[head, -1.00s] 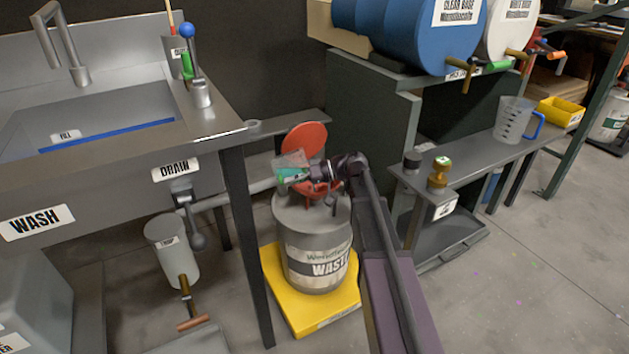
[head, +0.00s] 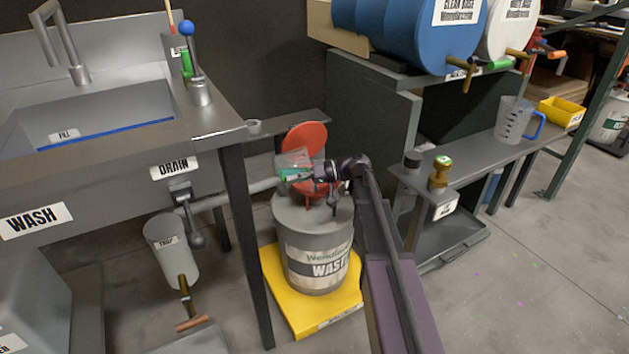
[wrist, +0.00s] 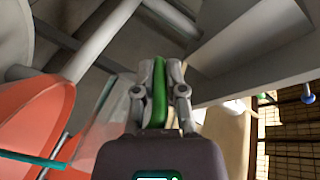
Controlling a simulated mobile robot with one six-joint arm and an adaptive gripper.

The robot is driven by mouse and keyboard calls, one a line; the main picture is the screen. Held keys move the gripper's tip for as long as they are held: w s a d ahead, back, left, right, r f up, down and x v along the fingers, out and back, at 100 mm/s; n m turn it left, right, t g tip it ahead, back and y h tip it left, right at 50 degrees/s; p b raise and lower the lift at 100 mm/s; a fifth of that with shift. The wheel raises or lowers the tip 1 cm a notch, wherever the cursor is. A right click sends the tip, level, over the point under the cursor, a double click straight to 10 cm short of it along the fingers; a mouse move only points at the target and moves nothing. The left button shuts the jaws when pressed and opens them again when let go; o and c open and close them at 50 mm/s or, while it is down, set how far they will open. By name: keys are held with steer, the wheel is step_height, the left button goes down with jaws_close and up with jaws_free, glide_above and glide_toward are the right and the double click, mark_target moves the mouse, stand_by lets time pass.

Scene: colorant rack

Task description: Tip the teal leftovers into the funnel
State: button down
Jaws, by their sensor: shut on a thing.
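A clear beaker (head: 294,160) with a green handle is held over the waste drum (head: 317,262). In the wrist view, my gripper (wrist: 160,88) is shut on the green handle (wrist: 159,92). A thin teal band (wrist: 38,161) shows at the left there, by the beaker's clear wall. In the head view, my gripper (head: 315,174) reaches in from the right. The red funnel (head: 318,189) sits on the drum top, below and partly behind the gripper, with its round red lid (head: 306,138) raised. The beaker's exact tilt and how much teal is inside are unclear.
The drum stands on a yellow base (head: 322,322). A steel wash sink (head: 100,120) and its leg (head: 246,240) are at the left, with a drain pipe running toward the drum. A shelf bench (head: 470,160) with a clear jug (head: 514,120) is at the right.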

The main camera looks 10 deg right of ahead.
steer(key=shift+d+r+y+b, duration=0.25)
steer(key=shift+r+y+b, duration=0.1)
steer(key=shift+y+b, duration=0.4)
stand_by(0.8)
steer(key=shift+r, duration=0.1)
steer(key=shift+a+h+p, duration=0.2)
steer(key=shift+h+p, duration=0.25)
steer(key=shift+p, duration=0.25)
steer(key=shift+a+f+h+p, duration=0.1)
steer(key=shift+f+h+p, duration=0.1)
steer(key=shift+h+p, duration=0.2)
steer(key=shift+a+f+h+p, duration=0.4)
steer(key=shift+a+h+p, duration=0.4)
steer(key=shift+a+r+h+p, duration=0.15)
steer(key=shift+h+p, duration=0.35)
steer(key=shift+p, duration=0.5)
steer(key=shift+f, duration=0.35)
steer(key=shift+r+h+p, duration=0.4)
steer(key=shift+h+p, duration=0.4)
steer(key=shift+p, duration=0.45)
